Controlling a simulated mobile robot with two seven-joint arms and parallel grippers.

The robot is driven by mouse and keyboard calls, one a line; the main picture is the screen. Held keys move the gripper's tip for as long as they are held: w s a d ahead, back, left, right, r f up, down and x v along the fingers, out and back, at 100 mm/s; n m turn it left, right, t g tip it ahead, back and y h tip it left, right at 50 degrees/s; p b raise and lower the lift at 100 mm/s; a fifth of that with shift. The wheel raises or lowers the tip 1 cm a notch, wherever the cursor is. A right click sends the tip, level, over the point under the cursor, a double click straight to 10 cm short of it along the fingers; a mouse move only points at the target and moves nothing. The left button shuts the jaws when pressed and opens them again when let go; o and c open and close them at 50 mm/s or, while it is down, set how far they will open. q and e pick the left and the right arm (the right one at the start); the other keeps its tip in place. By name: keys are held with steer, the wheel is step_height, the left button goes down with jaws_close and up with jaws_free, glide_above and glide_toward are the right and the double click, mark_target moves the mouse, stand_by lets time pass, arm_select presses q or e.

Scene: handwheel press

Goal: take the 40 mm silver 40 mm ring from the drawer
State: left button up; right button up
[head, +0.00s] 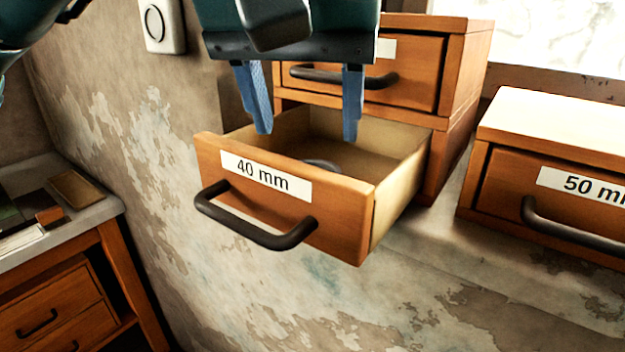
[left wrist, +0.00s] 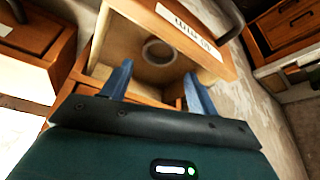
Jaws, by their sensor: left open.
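The drawer labelled 40 mm (head: 345,205) is pulled open from the wooden cabinet. The silver ring (head: 322,165) lies flat on the drawer floor, partly hidden behind the drawer front in the head view. In the left wrist view the whole ring (left wrist: 158,51) shows inside the open drawer. My left gripper (head: 308,138) is open and empty, pointing down above the drawer, with one blue finger toward each side. Its fingertips (left wrist: 160,72) show short of the ring in the left wrist view, apart from it. My right gripper is not in view.
A closed drawer with a dark handle (head: 345,77) sits above the open one. A separate 50 mm drawer unit (head: 545,130) stands at the right. A grey-topped bench (head: 95,200) with items is at the lower left. The peeling wall is behind.

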mark_target(311, 161)
arm_select(q)
steer(key=x, duration=0.6)
steer(key=shift+w+f, duration=0.15)
steer(key=shift+f, duration=0.15)
steer(key=shift+r, duration=0.1)
steer(key=c, duration=0.7)
steer(key=shift+c, duration=0.2)
